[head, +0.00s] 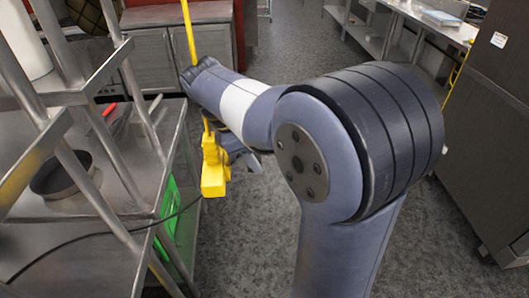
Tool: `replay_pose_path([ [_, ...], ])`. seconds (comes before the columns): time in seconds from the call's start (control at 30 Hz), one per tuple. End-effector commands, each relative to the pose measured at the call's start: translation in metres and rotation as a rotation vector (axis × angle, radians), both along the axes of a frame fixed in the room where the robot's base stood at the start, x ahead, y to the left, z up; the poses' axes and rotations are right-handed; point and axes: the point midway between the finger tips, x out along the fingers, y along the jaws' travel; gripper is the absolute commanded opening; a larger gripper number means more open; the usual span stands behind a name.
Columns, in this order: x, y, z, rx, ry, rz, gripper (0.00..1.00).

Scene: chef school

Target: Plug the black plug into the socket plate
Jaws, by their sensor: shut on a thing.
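My arm reaches away from me over the aisle. My gripper (243,150) hangs below the wrist, partly hidden by a yellow box-shaped fitting (214,170). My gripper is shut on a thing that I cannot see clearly. A thin black cable (110,234) runs from the lower left across the steel table up to the gripper and the yellow fitting, so the held thing appears to be the black plug. The plug's body is hidden. I cannot make out the socket plate or tell whether plug and socket touch.
A steel table (55,262) with sloping metal posts stands at the left, holding a round dark pan (62,175). A green crate (168,212) is below it. Cabinets (500,95) line the right. Grey floor lies open between.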

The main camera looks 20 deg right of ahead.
Motion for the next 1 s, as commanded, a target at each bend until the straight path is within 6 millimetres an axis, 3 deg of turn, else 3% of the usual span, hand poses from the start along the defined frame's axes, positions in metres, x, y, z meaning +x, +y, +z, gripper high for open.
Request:
replay_pose_path([
  [0.03, 0.0048, 0.0125, -0.0011, 0.025, -0.015, 0.018, 0.12],
  [1.0, 0.0033, 0.0154, -0.0073, 0.026, -0.013, 0.025, 0.12],
])
